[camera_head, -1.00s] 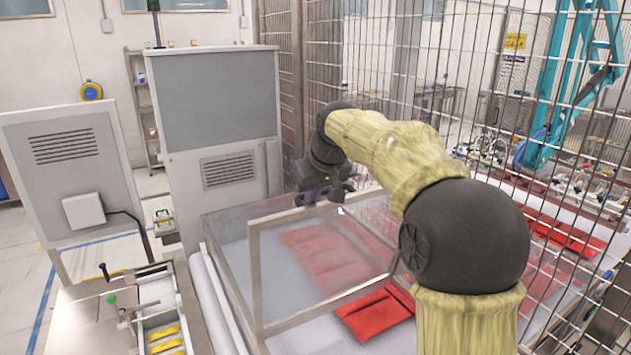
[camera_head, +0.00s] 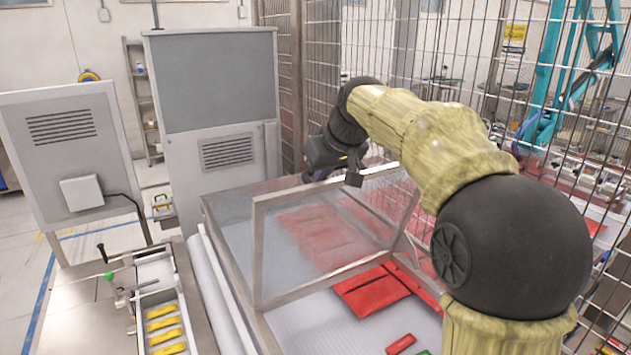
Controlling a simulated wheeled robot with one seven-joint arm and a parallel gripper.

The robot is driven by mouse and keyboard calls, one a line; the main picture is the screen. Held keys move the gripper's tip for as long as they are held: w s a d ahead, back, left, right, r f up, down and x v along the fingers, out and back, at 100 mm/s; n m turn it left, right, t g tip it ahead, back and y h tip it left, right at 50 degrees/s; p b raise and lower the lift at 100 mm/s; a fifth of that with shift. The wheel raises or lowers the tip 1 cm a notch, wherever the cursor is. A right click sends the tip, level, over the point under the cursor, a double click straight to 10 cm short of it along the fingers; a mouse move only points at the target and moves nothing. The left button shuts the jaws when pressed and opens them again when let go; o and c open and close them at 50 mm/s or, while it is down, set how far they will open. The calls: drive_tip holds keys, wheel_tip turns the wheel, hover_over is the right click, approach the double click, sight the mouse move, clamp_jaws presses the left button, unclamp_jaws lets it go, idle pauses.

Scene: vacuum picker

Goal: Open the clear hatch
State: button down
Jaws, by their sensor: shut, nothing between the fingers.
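The clear hatch (camera_head: 325,228) is a transparent panel in a metal frame over the conveyor. Its framed panel stands tilted above the belt, and red packs show through it. Red packs on the belt (camera_head: 315,322) also show uncovered below the frame's lower bar. My gripper (camera_head: 350,178) is dark, shut and empty, at the frame's upper bar near its right part. I cannot tell whether it touches the bar. My arm comes in from the right, and its wrist partly hides the fingers.
A wire mesh fence (camera_head: 465,75) stands close behind and right of my arm. A tall grey cabinet (camera_head: 215,95) and a lower grey panel (camera_head: 65,150) stand left. A bench (camera_head: 85,310) with a tray of yellow pieces is at lower left.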

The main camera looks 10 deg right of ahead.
drive_tip(key=s+d+f+t+b, duration=0.1)
drive_tip(key=s+d+f+b, duration=0.1)
drive_tip(key=s+b, duration=0.3)
drive_tip(key=b, duration=0.3)
drive_tip(key=shift+s+d+f+t+y+b, duration=0.2)
drive_tip(key=shift+s+t+y+b, duration=0.1)
drive_tip(key=shift+s+t, duration=0.1)
